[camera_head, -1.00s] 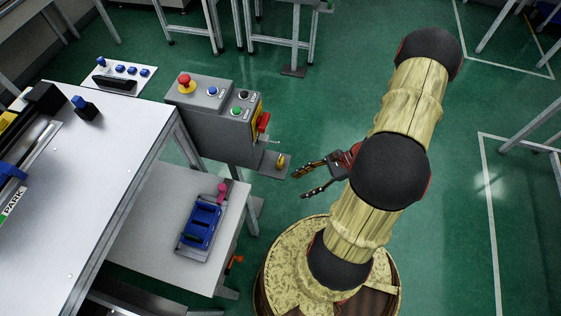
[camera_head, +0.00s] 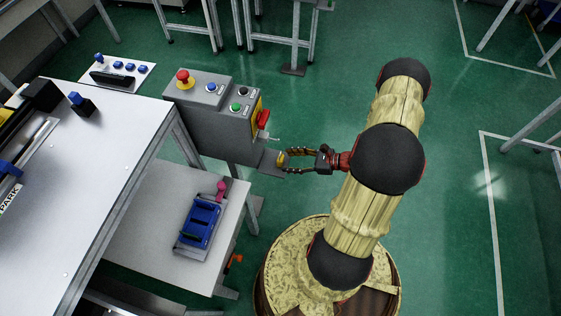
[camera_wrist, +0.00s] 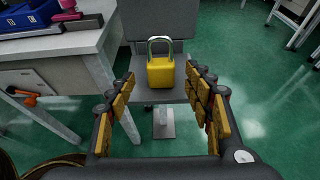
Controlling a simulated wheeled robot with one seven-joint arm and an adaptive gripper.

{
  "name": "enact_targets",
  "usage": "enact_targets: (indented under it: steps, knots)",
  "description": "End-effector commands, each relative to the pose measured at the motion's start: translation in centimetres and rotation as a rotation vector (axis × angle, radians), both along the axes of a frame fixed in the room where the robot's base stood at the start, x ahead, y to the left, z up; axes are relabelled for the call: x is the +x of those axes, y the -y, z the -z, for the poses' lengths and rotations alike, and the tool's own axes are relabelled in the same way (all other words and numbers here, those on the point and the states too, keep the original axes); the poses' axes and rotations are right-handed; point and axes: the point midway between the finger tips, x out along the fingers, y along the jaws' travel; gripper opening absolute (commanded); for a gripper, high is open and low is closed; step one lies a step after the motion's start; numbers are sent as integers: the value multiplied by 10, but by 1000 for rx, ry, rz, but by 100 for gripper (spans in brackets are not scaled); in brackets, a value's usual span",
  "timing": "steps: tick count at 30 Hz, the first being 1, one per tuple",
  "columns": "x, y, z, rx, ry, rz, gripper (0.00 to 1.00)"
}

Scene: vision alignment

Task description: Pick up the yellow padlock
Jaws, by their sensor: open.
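The yellow padlock (camera_wrist: 161,72) stands upright on a small grey shelf (camera_wrist: 176,95) in the wrist view, its silver shackle on top. It shows small in the head view (camera_head: 281,159), at the shelf's end below the control box. My gripper (camera_wrist: 162,84) is open, with yellow-padded fingers to the left and right of the view and the padlock centred between their tips, a little ahead. In the head view my gripper (camera_head: 285,161) reaches left to the padlock. Whether a finger touches it I cannot tell. Nothing is held.
The grey control box (camera_head: 213,115) with a red emergency button stands behind the shelf. A white table (camera_head: 165,225) with a blue fixture (camera_head: 201,222) lies to the left. The green floor on the right is open.

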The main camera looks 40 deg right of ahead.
Motion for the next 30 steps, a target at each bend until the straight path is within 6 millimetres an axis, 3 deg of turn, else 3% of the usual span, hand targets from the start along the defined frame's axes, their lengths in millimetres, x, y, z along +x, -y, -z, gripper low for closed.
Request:
enact_targets:
  steps: [6,15,30]
  knots:
    - [20,-14,12,0,0,-2,52]
    - [22,-15,12,0,0,-1,51]
    - [22,-15,12,0,0,-1,23]
